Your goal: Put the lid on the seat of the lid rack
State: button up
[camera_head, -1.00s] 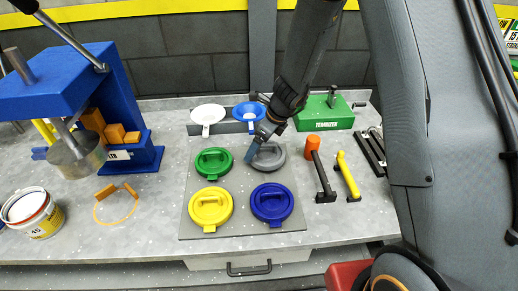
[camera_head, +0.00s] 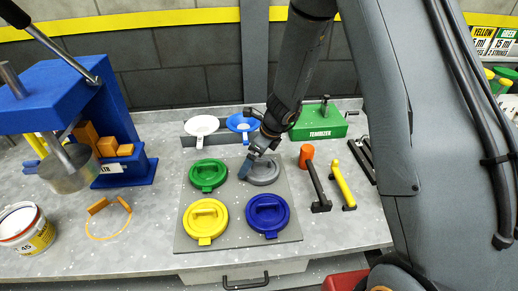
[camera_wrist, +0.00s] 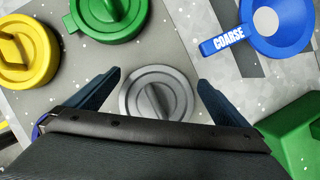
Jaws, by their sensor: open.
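The lid rack is a flat grey plate (camera_head: 236,213) on the bench, with several round lids lying on it. The grey lid (camera_head: 267,174) lies at its far right place; the green lid (camera_head: 208,175) is beside it, and the yellow lid (camera_head: 206,218) and blue lid (camera_head: 268,214) are in front. My gripper (camera_head: 248,168) is at the grey lid. In the wrist view, my gripper (camera_wrist: 159,80) is open, one finger on each side of the grey lid (camera_wrist: 150,80) and its handle. I cannot tell whether the fingers touch it.
An orange-headed mallet (camera_head: 315,180) and a yellow-handled tool (camera_head: 341,184) lie to the right. A blue press (camera_head: 50,95) and a pail (camera_head: 38,240) stand left.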

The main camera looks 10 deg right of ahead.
aim_at(264, 168)
jog(key=v, duration=1.1)
jog(key=s+d+r+n+h, duration=0.2)
jog(key=s+d+n, duration=0.3)
jog(key=s+n, duration=0.4)
jog(key=s+d+r+n+h, duration=0.1)
jog(key=s+d+r+n, duration=0.2)
jog(key=s+n, duration=0.7)
jog(key=d+n, duration=0.2)
jog(key=n, duration=0.3)
jog(key=shift+r+n+g+h, duration=0.25)
jog(key=shift+n+g+h, duration=0.15)
jog(key=shift+w, duration=0.1)
